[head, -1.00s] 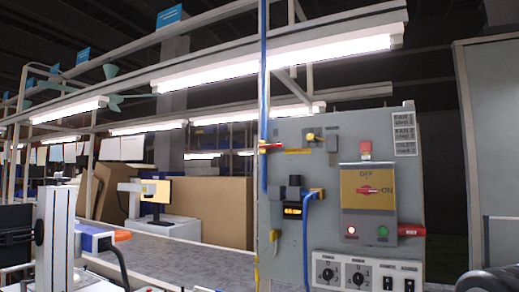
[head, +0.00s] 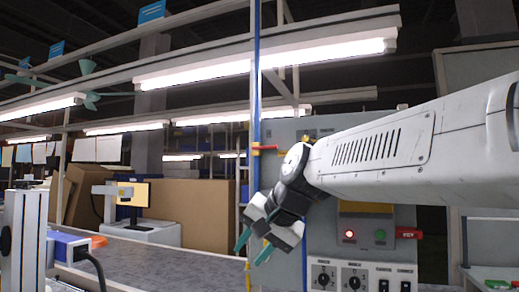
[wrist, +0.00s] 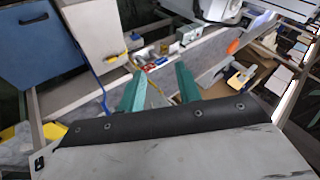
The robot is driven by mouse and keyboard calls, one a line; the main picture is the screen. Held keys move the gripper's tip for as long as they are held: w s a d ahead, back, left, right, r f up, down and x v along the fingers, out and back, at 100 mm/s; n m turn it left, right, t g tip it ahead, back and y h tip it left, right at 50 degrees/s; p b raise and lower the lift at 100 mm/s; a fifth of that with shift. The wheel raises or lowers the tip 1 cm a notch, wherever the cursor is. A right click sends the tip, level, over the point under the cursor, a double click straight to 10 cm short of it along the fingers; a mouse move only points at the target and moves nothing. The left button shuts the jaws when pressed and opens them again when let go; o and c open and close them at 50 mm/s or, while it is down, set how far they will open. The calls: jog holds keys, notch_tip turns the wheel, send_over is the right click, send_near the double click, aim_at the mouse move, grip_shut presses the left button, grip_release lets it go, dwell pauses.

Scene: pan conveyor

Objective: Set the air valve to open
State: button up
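A red lever (head: 264,148) with yellow beside it sits by the vertical blue pipe (head: 255,90) at the left edge of the grey panel (head: 322,240). It looks like the air valve handle and lies roughly horizontal, crosswise to the pipe. My gripper (head: 254,246) is in front of the panel's lower left, below and apart from the lever, pointing down and left. Its teal fingers are apart and empty, as the wrist view (wrist: 160,90) also shows. My arm hides the panel's middle, including the regulator and switch handle. I cannot clearly identify the lever in the wrist view.
A monitor (head: 135,193) stands further left.

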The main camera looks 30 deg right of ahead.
jog(key=w+d+r+m+t+h, duration=0.1)
jog(key=w+d+r+m+t, duration=0.15)
jog(key=w+d+r, duration=0.35)
jog(key=w+d+r+m+t, duration=0.25)
jog(key=w+r+m, duration=0.2)
jog(key=r, duration=0.35)
jog(key=m+t+h, duration=0.3)
jog(key=m, duration=0.2)
send_near(271, 147)
jog(key=w, duration=0.6)
jog(key=w+f, duration=0.1)
jog(key=w, duration=0.1)
jog(key=w+d, duration=0.1)
jog(key=w, duration=0.1)
jog(key=shift+w+d+f, duration=0.1)
jog(key=shift+w+f, duration=0.1)
jog(key=shift+w, duration=0.25)
grip_shut()
